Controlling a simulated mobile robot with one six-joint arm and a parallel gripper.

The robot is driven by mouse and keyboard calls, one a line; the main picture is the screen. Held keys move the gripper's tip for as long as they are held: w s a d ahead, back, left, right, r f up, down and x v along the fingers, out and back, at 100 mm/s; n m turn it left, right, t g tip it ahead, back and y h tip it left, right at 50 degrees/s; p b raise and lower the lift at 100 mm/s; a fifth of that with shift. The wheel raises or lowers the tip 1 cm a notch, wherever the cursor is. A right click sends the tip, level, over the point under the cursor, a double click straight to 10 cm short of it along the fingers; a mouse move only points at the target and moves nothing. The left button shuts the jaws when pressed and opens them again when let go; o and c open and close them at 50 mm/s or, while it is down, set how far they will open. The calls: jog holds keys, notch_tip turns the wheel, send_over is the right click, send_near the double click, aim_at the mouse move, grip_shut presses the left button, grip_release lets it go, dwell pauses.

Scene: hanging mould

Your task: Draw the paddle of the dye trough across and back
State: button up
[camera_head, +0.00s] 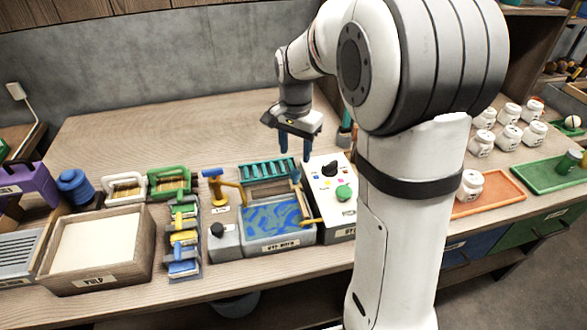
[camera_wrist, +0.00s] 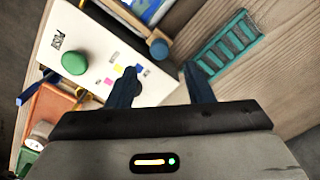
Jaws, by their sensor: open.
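The dye trough (camera_head: 280,238) stands near the front of the bench, filled with blue swirled liquid. A wooden bar, which looks like the paddle (camera_head: 306,206), lies along its right side. A blue knob (camera_head: 295,177) sits at the bar's far end; the knob also shows in the wrist view (camera_wrist: 159,48). My gripper (camera_head: 296,153) is open and empty, pointing down above and behind the trough's far right corner. In the wrist view its fingertips (camera_wrist: 161,72) are apart, with the knob beyond the gap between them. I see no contact.
A white control box (camera_head: 343,212) with a green button (camera_head: 344,192) stands right of the trough. A teal slotted rack (camera_head: 268,168) lies behind it. The bench behind is clear.

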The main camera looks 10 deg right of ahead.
aim_at(295, 172)
notch_tip(295, 172, down, 7)
dwell(0.3)
jog(key=shift+c, duration=0.4)
grip_shut()
